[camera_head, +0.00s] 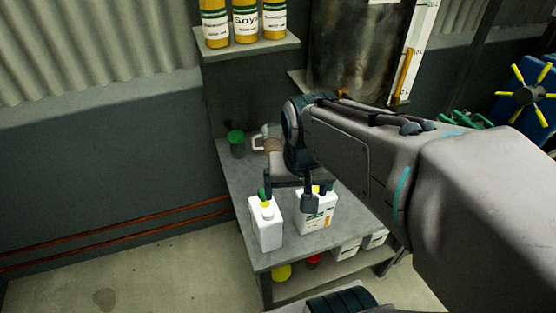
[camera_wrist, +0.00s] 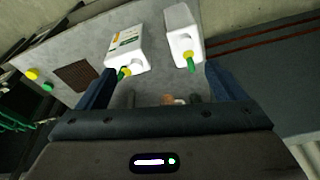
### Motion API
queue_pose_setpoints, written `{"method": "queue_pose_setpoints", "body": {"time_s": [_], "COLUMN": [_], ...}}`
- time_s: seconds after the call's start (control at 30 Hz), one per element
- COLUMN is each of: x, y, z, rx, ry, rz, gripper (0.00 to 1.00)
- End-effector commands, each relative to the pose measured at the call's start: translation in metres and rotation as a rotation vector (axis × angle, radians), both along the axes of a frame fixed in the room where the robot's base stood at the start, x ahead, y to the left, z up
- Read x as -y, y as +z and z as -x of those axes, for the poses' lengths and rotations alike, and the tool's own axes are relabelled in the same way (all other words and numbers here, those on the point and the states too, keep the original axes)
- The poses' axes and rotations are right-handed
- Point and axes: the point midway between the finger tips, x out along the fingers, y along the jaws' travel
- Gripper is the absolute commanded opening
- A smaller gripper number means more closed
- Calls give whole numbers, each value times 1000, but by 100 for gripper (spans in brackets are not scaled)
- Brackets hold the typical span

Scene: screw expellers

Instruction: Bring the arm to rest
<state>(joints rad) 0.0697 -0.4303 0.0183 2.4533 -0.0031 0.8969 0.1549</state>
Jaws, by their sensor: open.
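My gripper (camera_head: 288,194) hangs over the grey bench with its two fingers spread. Its fingers also show at both sides of the wrist view (camera_wrist: 160,80), with nothing held between them. A plain white jug (camera_head: 266,228) stands at the bench's left front edge. A labelled white jug (camera_head: 317,216) stands to its right, partly hidden by a finger. In the wrist view the labelled jug (camera_wrist: 127,45) and the plain jug (camera_wrist: 182,30) lie beyond the fingertips; I cannot tell whether a finger touches either. My arm reaches in from the right.
The bench (camera_head: 290,245) also carries a dark green-topped container (camera_head: 237,145). Bottles (camera_head: 245,22) stand on a shelf above, near a dark tank (camera_head: 355,50). More containers sit on the lower shelf. A yellow-spoked wheel (camera_head: 527,94) is at right. Floor at left is clear.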

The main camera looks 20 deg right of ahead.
Motion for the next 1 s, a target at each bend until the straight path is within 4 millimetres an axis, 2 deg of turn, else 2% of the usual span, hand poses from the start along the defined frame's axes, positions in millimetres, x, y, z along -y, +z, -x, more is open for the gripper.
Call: {"method": "queue_pose_setpoints", "body": {"time_s": [0.1,0.23,1.0], "x": [-10,-14,-14], "y": [2,2,2], "z": [15,21,21], "rx": [27,36,36], "ry": [137,198,201], "rz": [17,26,27], "gripper": [90,90,90]}}
